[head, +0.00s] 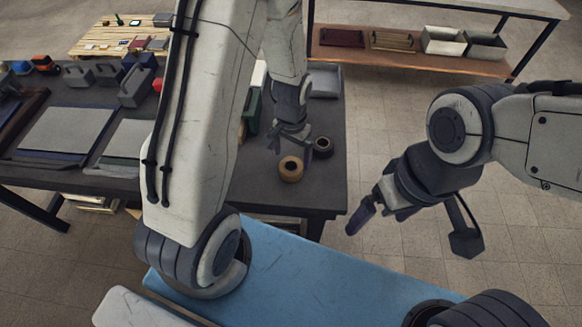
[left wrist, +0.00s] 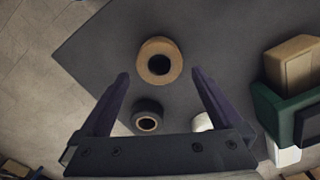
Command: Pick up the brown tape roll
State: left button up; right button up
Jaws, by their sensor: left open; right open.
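The brown tape roll (head: 291,176) lies flat on the dark table near its right edge. In the left wrist view the brown tape roll (left wrist: 160,45) is just ahead of and between the fingertips, its hole facing the camera. My left gripper (head: 289,148) is open above the table, close to the roll, with nothing between its fingers; its two fingers also show in the left wrist view (left wrist: 160,76). Contact with the roll does not show. My right gripper (head: 411,229) is open and empty, over the floor right of the table.
A black tape roll (head: 325,155) lies beside the brown one and shows in the left wrist view (left wrist: 137,118). A green object (head: 252,114) and a grey tray (head: 325,82) stand farther back. Laptop-like flat items (head: 66,133) and grey bins fill the table's left. The front right corner is clear.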

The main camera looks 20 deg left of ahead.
aim_at(292, 165)
pick_arm(q)
notch_tip(292, 165, down, 4)
jog(key=shift+r, duration=0.25)
jog(key=c, duration=1.2)
jog(key=shift+o, duration=0.2)
jog(key=shift+r, duration=0.1)
